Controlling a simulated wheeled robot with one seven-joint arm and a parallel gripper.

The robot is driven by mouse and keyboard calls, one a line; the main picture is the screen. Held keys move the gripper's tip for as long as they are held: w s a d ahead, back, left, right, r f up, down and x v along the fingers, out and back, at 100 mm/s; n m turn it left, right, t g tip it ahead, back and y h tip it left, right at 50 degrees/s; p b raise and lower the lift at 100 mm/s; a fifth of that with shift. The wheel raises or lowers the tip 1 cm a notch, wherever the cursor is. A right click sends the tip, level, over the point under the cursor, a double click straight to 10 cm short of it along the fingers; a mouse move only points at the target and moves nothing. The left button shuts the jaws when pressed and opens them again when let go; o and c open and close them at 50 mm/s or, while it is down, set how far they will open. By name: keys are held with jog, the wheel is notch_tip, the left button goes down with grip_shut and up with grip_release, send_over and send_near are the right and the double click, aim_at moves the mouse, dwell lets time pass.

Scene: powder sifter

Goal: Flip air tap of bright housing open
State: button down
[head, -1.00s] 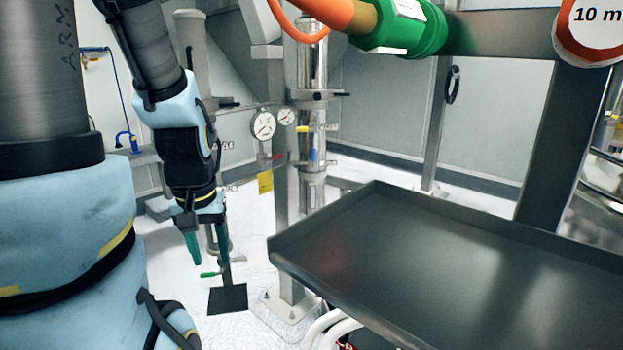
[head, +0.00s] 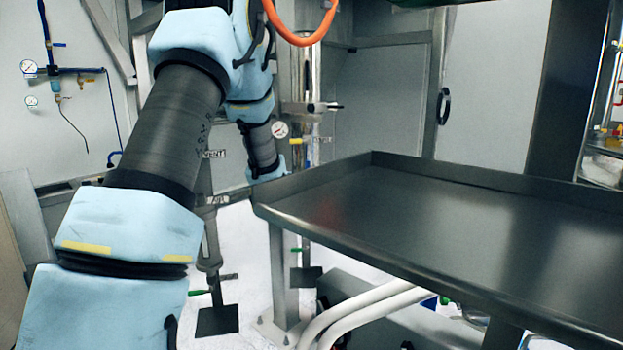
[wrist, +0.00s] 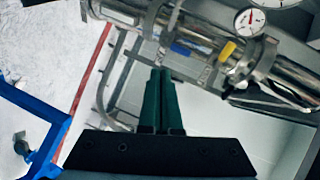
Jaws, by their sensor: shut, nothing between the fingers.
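The bright housing (head: 309,78) is a shiny upright steel cylinder behind my arm in the head view. In the wrist view the housing (wrist: 200,44) runs slantwise across the top. Two small handles show on it there, a yellow one (wrist: 227,50) and a blue one (wrist: 180,48); I cannot tell for sure which is the air tap or whether it is open. My gripper (wrist: 160,72) has dark green fingers, shut and empty. Its tips appear just below the blue handle in the picture, with no clear contact. In the head view my gripper is hidden.
A dark metal tray table (head: 430,225) fills the right, its raised rim near my arm. A pressure gauge (wrist: 249,20) sits by the housing. An orange hose (head: 300,38) hangs above. White pipes (head: 355,318) run below the table. A blue frame (wrist: 55,135) stands at lower left in the wrist view.

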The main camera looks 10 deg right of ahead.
aim_at(308, 167)
jog(key=d+m, duration=0.1)
jog(key=d+m+t+h, duration=0.1)
jog(key=d, duration=0.1)
jog(key=w+d+m+h, duration=0.1)
jog(key=d, duration=0.1)
jog(key=shift+w+d+r+m+t+b, duration=0.1)
jog(key=shift+d+r+m+t+b, duration=0.05)
jog(key=shift+r+m+t+b, duration=0.2)
jog(key=w+d+p, duration=0.2)
jog(key=w+p, duration=0.2)
jog(key=w, duration=0.7)
jog(key=shift+w, duration=0.25)
jog(key=shift+b, duration=0.3)
jog(key=shift+b, duration=0.4)
